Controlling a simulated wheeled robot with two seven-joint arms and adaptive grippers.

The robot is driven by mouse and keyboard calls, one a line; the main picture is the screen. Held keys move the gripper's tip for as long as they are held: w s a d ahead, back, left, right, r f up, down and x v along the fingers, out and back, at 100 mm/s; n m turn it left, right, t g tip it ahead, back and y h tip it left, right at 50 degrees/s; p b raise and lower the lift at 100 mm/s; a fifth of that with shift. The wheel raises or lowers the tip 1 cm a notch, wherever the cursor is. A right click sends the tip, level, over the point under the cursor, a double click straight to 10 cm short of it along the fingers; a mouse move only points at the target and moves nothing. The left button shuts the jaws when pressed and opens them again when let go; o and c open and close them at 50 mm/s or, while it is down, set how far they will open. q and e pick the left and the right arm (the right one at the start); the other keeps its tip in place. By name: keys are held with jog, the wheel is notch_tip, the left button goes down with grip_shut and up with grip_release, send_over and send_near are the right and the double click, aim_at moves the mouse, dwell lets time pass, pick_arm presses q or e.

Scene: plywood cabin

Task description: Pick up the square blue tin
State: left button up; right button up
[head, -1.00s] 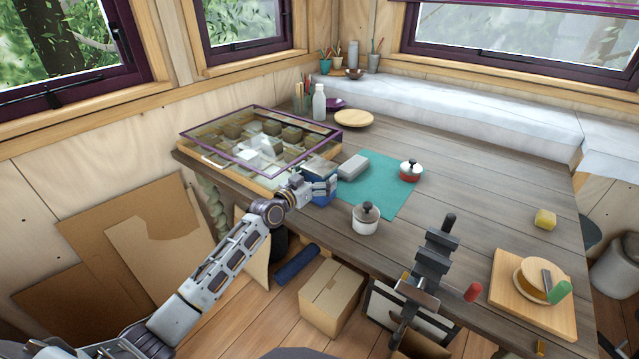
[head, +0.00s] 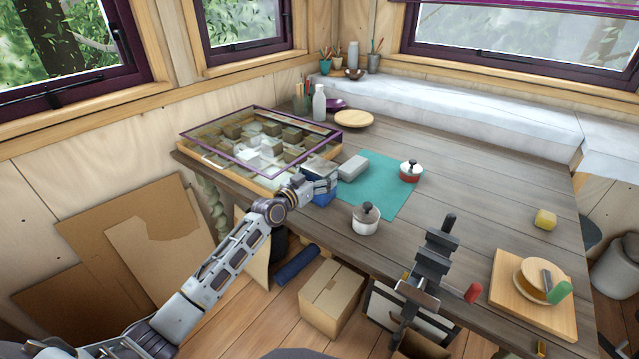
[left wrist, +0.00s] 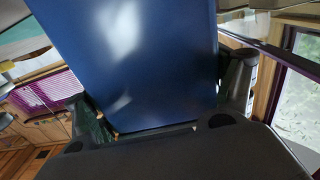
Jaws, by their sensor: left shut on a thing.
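The square blue tin (head: 324,199) is at the near left part of the table, beside the glass-lidded case and the left edge of the teal mat. My left gripper (head: 324,184) is shut on it, and its fingers hide part of the tin. In the left wrist view the tin's blue face (left wrist: 140,60) fills the middle, between the two fingers of my left gripper (left wrist: 165,105). I cannot tell whether the tin's bottom touches the table. My right gripper is not in view.
The glass-lidded case (head: 262,140) stands just left of the tin. A grey block (head: 353,167) lies on the teal mat (head: 385,195).

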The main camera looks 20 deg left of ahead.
pick_arm(q)
jog(key=shift+c, duration=0.4)
jog(key=shift+r, duration=0.8)
jog(key=shift+r+p, duration=0.3)
jog(key=shift+r, duration=0.05)
jog(key=shift+r+p, duration=0.65)
jog(key=shift+r, duration=3.3)
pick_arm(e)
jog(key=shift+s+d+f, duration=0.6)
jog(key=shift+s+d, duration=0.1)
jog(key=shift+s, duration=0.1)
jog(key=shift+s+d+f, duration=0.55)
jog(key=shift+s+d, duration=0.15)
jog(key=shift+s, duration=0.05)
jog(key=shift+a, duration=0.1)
